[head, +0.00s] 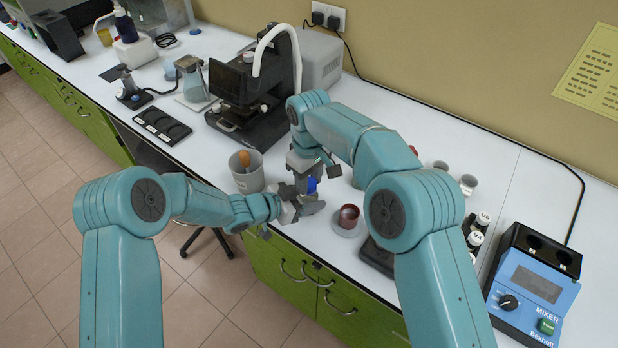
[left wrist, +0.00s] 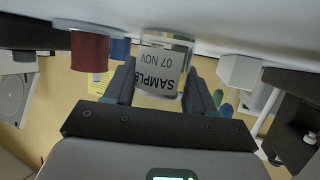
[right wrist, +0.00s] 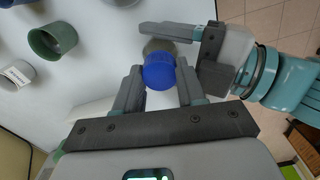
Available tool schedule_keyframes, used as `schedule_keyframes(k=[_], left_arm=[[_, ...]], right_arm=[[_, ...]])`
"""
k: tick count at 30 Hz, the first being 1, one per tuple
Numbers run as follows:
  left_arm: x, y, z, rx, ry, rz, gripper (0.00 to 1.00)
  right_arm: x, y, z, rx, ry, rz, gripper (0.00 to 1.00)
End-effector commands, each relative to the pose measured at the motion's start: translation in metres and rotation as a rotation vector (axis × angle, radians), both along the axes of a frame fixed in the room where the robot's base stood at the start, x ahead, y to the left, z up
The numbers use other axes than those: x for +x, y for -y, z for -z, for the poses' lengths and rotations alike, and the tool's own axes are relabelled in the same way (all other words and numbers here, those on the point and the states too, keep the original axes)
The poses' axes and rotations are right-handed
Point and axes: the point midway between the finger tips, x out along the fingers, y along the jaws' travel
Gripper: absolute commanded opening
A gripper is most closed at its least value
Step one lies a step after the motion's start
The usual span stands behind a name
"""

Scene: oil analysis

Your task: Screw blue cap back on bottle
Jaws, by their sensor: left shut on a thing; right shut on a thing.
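A clear sample bottle (left wrist: 160,65) with a white "SAMPLE 07 NOV" label is held between the fingers of my left gripper (left wrist: 158,82), off the bench. A blue cap (right wrist: 158,73) is between the fingertips of my right gripper (right wrist: 160,80); it also shows in the head view (head: 311,184). The two grippers meet near the bench's front edge, with my right gripper (head: 306,172) above my left gripper (head: 300,206). In the right wrist view the cap is lined up over the bottle, which it mostly hides. I cannot tell whether the cap is seated on the neck.
A grey bin (head: 246,182) with an orange-brown item stands left of the grippers. A black microscope-like instrument (head: 245,100) is behind. A blue mixer (head: 535,290) is at far right.

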Motion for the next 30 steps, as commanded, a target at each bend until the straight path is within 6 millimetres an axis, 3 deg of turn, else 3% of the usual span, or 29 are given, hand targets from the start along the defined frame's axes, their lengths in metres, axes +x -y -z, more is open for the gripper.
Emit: schedule_keyframes(k=[21, 24, 28, 29, 30], left_arm=[[0.0004, -0.0001, -0.0005, -0.001, 0.001, -0.001, 0.00], [0.0004, -0.0001, -0.0005, -0.001, 0.001, -0.001, 0.00], [0.0003, -0.0001, -0.0005, -0.001, 0.001, -0.001, 0.00], [0.0003, -0.0001, -0.0005, -0.001, 0.001, -0.001, 0.00], [0.0003, -0.0001, -0.0005, -0.001, 0.001, -0.001, 0.00]], right_arm=[[0.0002, -0.0001, 0.0013, -0.002, -0.002, 1.870, 0.03], [0.0003, 0.0000, 0.0013, -0.002, -0.002, 1.993, 0.03], [0.0004, 0.0001, 0.0013, -0.002, -0.002, 1.986, 0.03], [0.0004, 0.0001, 0.0013, -0.002, -0.002, 1.986, 0.49], [0.0004, 0.0001, 0.0013, -0.001, -0.002, 1.986, 0.62]])
